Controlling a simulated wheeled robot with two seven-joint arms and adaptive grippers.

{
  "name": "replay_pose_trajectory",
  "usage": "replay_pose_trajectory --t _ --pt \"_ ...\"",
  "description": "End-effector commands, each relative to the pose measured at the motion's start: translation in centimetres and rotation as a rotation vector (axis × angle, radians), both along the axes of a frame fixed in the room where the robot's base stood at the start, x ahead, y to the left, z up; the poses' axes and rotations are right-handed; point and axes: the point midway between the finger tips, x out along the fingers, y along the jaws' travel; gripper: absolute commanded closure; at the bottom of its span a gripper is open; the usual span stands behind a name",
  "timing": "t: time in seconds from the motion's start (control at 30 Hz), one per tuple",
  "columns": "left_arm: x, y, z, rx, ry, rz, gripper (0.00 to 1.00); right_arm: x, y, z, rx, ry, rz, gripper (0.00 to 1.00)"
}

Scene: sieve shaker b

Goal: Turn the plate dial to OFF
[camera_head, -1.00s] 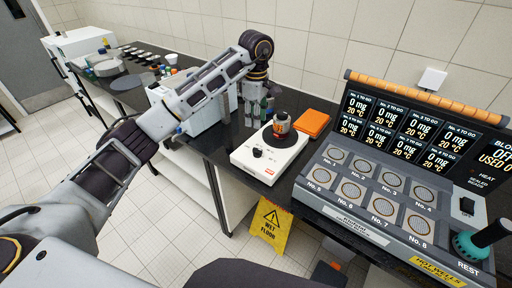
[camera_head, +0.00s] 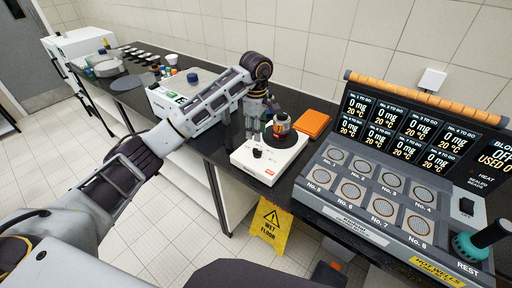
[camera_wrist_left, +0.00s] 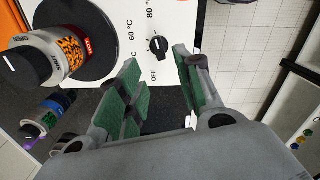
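The white hot plate (camera_head: 270,158) stands on the black bench and has a round black top. Its black plate dial (camera_head: 257,153) is on the front left of the housing. In the left wrist view the dial (camera_wrist_left: 158,45) lies just beyond my fingertips, with OFF, 60 °C and 80 °C printed around it; its exact pointer setting is hard to read. My left gripper (camera_head: 257,130) is over the plate's left side. In the wrist view its green-padded fingers (camera_wrist_left: 160,75) are open and empty, apart from the dial. My right gripper is out of view.
A jar with orange contents (camera_head: 281,123) stands on the black plate top. An orange pad (camera_head: 312,123) lies behind it. A block heater (camera_head: 400,195) stands at right. Small bottles are beside the plate. A yellow wet floor sign (camera_head: 270,222) stands below the bench edge.

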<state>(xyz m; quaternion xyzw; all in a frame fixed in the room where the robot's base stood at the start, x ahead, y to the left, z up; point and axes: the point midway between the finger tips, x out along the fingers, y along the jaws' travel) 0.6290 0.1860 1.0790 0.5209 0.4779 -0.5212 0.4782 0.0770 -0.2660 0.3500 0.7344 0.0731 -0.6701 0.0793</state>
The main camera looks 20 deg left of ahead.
Motion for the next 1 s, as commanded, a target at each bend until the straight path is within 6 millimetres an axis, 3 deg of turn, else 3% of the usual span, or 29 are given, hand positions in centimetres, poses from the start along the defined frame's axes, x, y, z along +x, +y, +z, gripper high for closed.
replay_pose_trajectory --t 0.6,1.0 --pt "0.0 0.0 -6.7 -0.001 0.002 0.000 0.65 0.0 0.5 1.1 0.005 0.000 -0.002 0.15" --pt "0.0 0.0 -8.6 0.000 0.000 -0.001 0.65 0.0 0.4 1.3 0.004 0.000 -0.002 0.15"
